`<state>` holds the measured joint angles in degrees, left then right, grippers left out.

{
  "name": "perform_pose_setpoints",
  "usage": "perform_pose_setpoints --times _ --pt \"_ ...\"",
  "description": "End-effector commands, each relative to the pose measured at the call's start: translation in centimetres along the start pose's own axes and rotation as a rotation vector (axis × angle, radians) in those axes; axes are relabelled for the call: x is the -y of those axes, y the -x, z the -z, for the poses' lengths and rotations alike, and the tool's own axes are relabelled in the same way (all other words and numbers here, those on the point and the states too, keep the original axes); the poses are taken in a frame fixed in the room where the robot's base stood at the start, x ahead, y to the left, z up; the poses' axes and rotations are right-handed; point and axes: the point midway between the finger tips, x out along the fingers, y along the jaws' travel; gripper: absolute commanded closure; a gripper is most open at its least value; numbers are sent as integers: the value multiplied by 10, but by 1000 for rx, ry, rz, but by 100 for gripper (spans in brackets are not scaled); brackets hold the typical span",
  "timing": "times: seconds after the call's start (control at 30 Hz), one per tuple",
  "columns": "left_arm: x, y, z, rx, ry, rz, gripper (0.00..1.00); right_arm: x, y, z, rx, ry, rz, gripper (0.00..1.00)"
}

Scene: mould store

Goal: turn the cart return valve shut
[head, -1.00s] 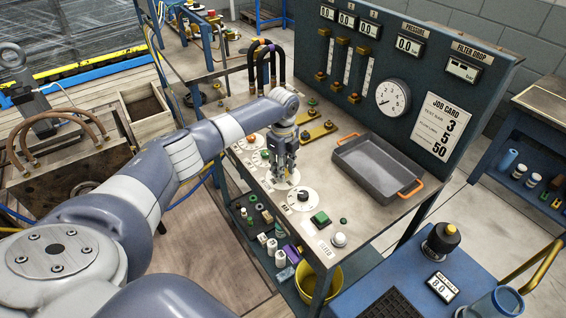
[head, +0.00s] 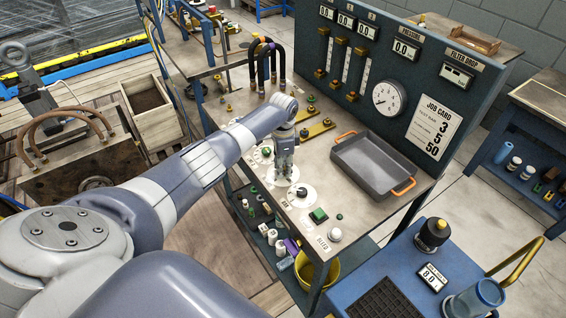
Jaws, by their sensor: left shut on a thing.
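My left gripper (head: 284,172) points down at the control bench, its fingers shut over a small round white dial plate (head: 262,183). It is shut on what seems to be the knob of that dial. The fingers hide the knob, so its turn position cannot be read. A second white dial with a dark knob (head: 301,193) lies just in front and to the right, apart from the gripper. No label that I can read marks either one as the cart return valve. My right gripper is not in view.
A grey tray with orange handles (head: 373,165) stands right of the gripper on the bench. Dark curved hoses (head: 265,66) rise behind it. A blue cart (head: 395,270) stands at the lower right.

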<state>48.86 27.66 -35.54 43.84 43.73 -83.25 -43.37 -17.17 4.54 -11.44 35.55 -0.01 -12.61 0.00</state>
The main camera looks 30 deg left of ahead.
Motion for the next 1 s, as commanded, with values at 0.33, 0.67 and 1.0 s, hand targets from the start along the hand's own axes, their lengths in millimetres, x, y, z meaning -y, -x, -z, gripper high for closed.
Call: perform_pose_setpoints --times 0.33,0.67,1.0 --pt "1 2 0 -2 189 2 98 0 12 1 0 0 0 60" --pt "2 2 0 -3 245 4 98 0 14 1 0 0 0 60" --pt "2 2 0 -3 246 4 98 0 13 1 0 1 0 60"
